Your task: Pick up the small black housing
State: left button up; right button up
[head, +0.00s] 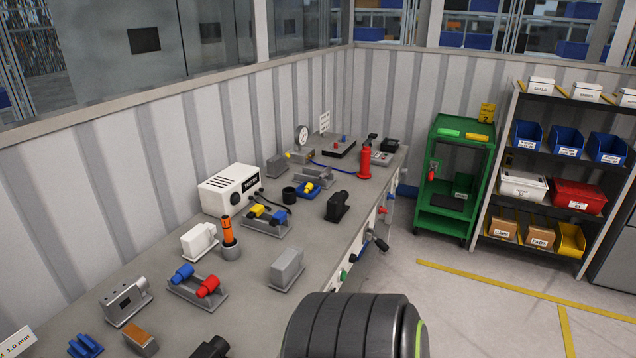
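A small black housing (338,206) with a rounded nose stands on the grey workbench (243,285), near its front edge. Another black part (212,348) lies at the bottom edge of the head view, partly cut off, and its full shape cannot be told. A short black cup-like cylinder (289,194) stands left of the first housing. Neither of my grippers shows in the head view.
A light grey block (287,270), a holder with blue and red parts (197,288) and a white tester box (230,190) stand on the bench. A green cart (453,180) and a bin shelf (553,160) stand right. The floor between is clear.

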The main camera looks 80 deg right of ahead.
aim_at(336, 207)
jog(key=z, duration=2.6)
